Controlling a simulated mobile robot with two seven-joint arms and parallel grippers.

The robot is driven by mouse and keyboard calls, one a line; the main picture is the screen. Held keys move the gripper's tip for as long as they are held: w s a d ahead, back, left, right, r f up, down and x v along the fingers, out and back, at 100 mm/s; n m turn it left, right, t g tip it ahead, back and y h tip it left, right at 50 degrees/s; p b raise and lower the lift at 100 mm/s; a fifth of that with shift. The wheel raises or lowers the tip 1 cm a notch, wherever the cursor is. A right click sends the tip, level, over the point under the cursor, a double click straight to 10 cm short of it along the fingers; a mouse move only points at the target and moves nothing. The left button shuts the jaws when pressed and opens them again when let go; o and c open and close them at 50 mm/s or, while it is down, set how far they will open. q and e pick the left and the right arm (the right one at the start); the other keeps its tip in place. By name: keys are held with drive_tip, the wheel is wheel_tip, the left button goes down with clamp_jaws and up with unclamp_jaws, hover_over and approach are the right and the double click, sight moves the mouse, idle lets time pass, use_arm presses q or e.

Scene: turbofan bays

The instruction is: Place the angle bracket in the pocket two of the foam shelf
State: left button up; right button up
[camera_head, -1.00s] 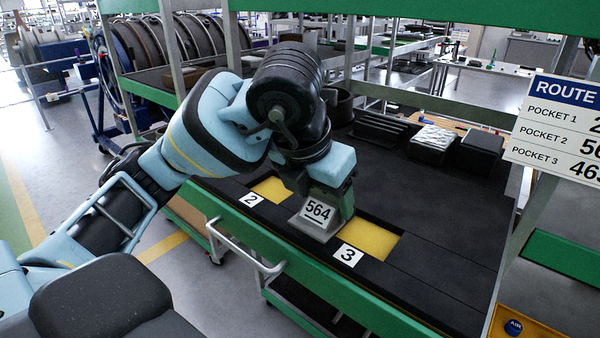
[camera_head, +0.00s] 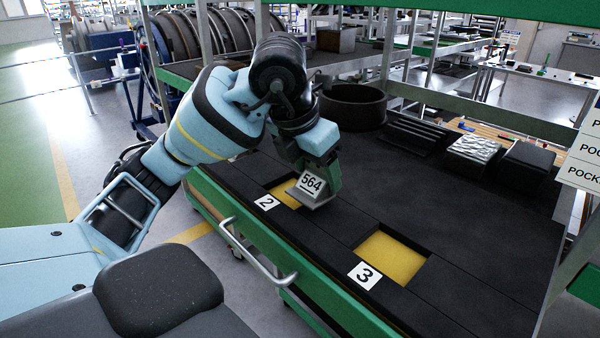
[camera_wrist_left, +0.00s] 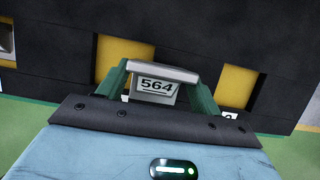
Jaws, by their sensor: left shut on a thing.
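The angle bracket (camera_head: 312,187) is grey metal with a white label reading 564. My left gripper (camera_head: 322,180) is shut on it and holds it over the foam shelf (camera_head: 400,215), at the right side of pocket two (camera_head: 284,192). Pocket two has a yellow floor and a "2" card in front; the bracket and gripper hide part of it. In the left wrist view the bracket (camera_wrist_left: 160,84) sits between the green fingers (camera_wrist_left: 158,90), with yellow pocket floors to either side. I cannot tell whether the bracket touches the foam. My right gripper is not in view.
Pocket three (camera_head: 390,258) is empty, with a "3" card (camera_head: 365,275). A black round bin (camera_head: 352,107), a ribbed black piece (camera_head: 411,134), a block with silvery wrapping (camera_head: 473,150) and a black block (camera_head: 526,166) stand at the back. A shelf post rises at right.

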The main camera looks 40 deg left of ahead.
use_arm(q)
drive_tip(key=shift+w+a, duration=0.2)
drive_tip(key=shift+a, duration=0.55)
drive_tip(key=shift+w+a, duration=0.25)
drive_tip(key=shift+a, duration=0.5)
drive_tip(key=shift+w+a, duration=0.2)
drive_tip(key=shift+a, duration=0.55)
drive_tip(key=shift+w+a+f, duration=0.1)
drive_tip(key=shift+a+f, duration=0.2)
drive_tip(key=shift+f, duration=0.3)
drive_tip(key=shift+a+f, duration=0.3)
drive_tip(key=shift+f, duration=0.9)
drive_tip(key=shift+f, duration=0.15)
drive_tip(key=shift+f, duration=0.1)
drive_tip(key=o, duration=1.1)
